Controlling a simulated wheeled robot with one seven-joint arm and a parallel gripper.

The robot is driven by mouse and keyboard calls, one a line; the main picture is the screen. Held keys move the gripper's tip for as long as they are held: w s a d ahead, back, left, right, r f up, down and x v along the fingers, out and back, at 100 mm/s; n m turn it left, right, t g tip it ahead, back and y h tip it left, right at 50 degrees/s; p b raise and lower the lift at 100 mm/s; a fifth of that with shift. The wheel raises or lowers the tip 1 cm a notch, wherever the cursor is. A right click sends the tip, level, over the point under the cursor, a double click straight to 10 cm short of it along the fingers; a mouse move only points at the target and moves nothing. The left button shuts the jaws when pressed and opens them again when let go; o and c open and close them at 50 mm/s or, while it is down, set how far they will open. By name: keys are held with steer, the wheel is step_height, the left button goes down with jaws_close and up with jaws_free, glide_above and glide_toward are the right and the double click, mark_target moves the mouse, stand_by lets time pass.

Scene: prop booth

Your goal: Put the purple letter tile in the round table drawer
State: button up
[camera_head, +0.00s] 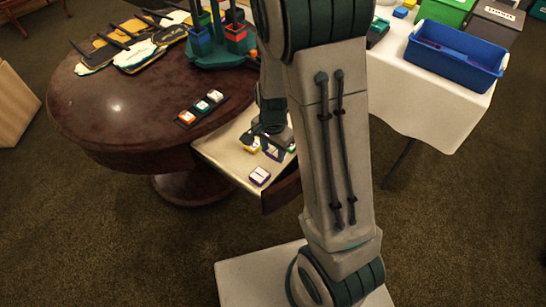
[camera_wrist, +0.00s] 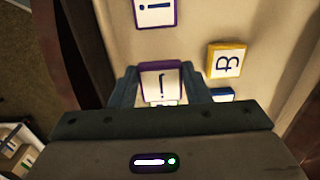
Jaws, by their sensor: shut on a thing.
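My gripper (camera_wrist: 160,88) is shut on a purple-edged letter tile (camera_wrist: 161,77), with one finger on each side of it. The tile is in or just above the open drawer (camera_head: 222,152) of the round table (camera_head: 120,105); I cannot tell whether it touches the drawer floor. In the head view my gripper (camera_head: 270,142) is over the drawer, partly hidden by my arm. A second purple-edged tile (camera_wrist: 155,11) lies in the drawer, also seen in the head view (camera_head: 260,176). A yellow tile with a B (camera_wrist: 226,61) and a blue-edged tile (camera_wrist: 222,94) lie to the right.
A dark rack with several tiles (camera_head: 200,108) stands on the round table near the drawer. Gloves (camera_head: 140,54) and a green stand with coloured cups (camera_head: 215,52) are farther back. A white-covered table (camera_head: 425,105) with a blue bin (camera_head: 455,58) is at right.

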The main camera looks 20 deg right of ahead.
mark_target(273, 153)
steer(key=shift+f+b, duration=0.45)
steer(key=shift+f, duration=1.4)
steer(key=shift+f, duration=0.15)
steer(key=o, duration=0.9)
steer(key=shift+o, duration=0.2)
